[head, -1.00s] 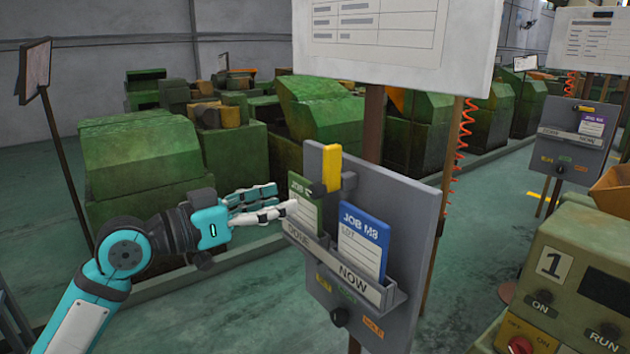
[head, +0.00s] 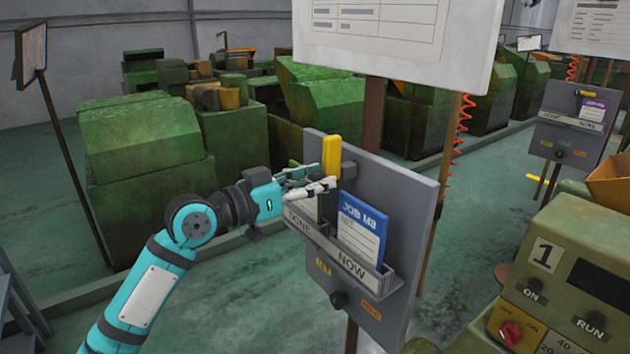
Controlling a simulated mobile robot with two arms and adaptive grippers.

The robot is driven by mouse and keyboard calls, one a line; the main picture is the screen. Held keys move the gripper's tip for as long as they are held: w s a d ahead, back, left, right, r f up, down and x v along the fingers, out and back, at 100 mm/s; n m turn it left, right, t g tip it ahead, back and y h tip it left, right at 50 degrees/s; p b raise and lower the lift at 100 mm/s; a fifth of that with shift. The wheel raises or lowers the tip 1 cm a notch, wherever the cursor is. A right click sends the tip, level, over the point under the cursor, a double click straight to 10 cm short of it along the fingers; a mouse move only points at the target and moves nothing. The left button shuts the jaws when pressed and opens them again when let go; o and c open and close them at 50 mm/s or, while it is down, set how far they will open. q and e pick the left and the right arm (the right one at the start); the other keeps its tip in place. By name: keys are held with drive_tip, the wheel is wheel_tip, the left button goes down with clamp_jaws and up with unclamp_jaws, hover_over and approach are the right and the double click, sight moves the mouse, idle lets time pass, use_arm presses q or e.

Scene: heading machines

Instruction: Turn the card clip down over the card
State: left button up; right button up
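The yellow card clip (head: 332,155) stands upright at the top of the grey card board (head: 395,200), beside a dark block on its right. A blue JOB M8 card (head: 361,235) sits in the NOW side of the rack (head: 350,262). A green card (head: 306,208) in the DONE side is mostly hidden behind my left gripper. My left gripper (head: 326,177) is at the lower part of the clip, its fingertips overlapping it in the head view. I cannot tell whether they touch it, or whether the fingers are open or shut. My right gripper is out of view.
A white sheet board (head: 390,35) hangs on a post above the card board. A black knob (head: 339,299) sits low on the board. A green control box (head: 575,270) stands at the right.

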use_arm(q)
clamp_jaws()
